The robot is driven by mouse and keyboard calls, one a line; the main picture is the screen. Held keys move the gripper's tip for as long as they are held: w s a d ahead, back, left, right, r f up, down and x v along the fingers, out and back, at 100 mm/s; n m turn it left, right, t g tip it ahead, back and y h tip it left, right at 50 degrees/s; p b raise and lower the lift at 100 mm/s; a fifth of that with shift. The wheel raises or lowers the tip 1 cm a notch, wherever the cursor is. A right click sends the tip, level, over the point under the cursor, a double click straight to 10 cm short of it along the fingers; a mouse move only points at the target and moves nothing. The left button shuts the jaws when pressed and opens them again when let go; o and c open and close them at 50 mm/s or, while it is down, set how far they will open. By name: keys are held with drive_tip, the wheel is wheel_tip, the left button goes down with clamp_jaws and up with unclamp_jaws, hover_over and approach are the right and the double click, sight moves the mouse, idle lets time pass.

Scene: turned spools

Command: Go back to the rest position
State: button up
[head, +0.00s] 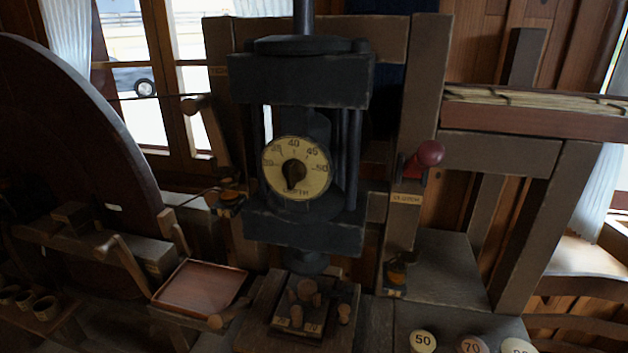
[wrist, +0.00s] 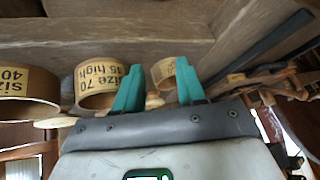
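My gripper (wrist: 160,78) shows in the wrist view with two teal fingers standing apart. It is open, and I see nothing held between the fingers. Behind the fingers are round wooden pieces: one labelled "size 40" (wrist: 25,90) at the left edge, one labelled "size 70 45 high" (wrist: 98,85) just left of the left finger, and a smaller one (wrist: 164,73) seen through the gap. They look apart from the fingers, but the depth is hard to judge. My gripper and arm are not visible in the head view.
In the head view a dark press with a dial (head: 296,167) stands in the centre. A red-knobbed lever (head: 430,153) is right of it, a shallow tray (head: 202,289) lower left. Discs marked 50 (head: 422,341) and 70 (head: 472,345) sit lower right. A big wheel (head: 70,150) fills the left.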

drive_tip(key=s+d+f+m+g+h+b, duration=0.1)
drive_tip(key=s+f+g+b, duration=0.4)
drive_tip(key=s+f+b, duration=0.5)
drive_tip(key=s+f+h, duration=0.1)
drive_tip(key=s+f, duration=0.4)
drive_tip(key=f, duration=0.3)
drive_tip(key=shift+s+h, duration=0.2)
drive_tip(key=shift+h, duration=0.2)
idle(1.2)
